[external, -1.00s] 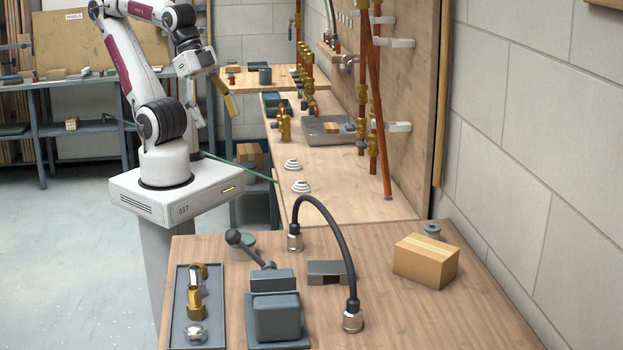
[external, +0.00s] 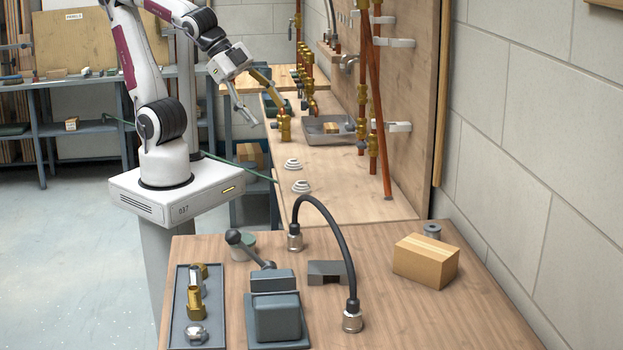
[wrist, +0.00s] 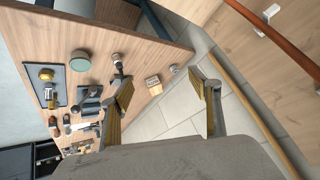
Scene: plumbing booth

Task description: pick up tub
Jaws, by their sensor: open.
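A small round grey-green tub (external: 243,246) stands on the near wooden table, partly hidden behind a dark lever. It seems to be the round-topped thing that also shows in the wrist view (wrist: 80,61), beside the parts tray. My gripper (external: 269,106) is open and empty, high beyond the near table and far from this tub. In the wrist view its two fingers (wrist: 166,94) are spread wide with nothing between them; the tub lies to the left of both.
On the near table are a parts tray (external: 180,309), a dark vise-like tool (external: 277,316), an arched black hose (external: 335,226) and a cardboard box (external: 426,261). Upright copper pipes (external: 378,130) line the board on the right. The long bench has clear wood at its near end.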

